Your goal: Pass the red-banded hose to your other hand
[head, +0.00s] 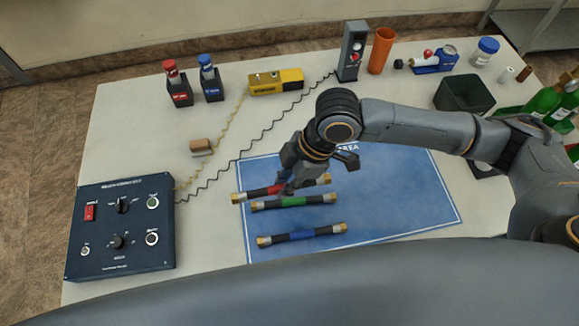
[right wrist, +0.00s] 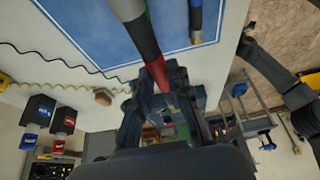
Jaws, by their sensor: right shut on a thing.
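The red-banded hose (head: 255,193) is black with brass ends and a red middle. In the head view it is at the left of the blue mat, partly hidden by my right gripper (head: 287,182). That gripper is shut on it near the red band. In the right wrist view the hose (right wrist: 144,42) runs up from between the fingers, its red part (right wrist: 164,97) at the jaws. I cannot tell whether it is clear of the mat. My left gripper is not seen in the head view.
A green-banded hose (head: 293,202) lies close in front, and a blue-banded hose (head: 302,235) lies nearer on the blue mat (head: 400,205). A dark control box (head: 122,226) stands at the left. A black bin (head: 464,94) and green bottles (head: 543,102) stand at the right.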

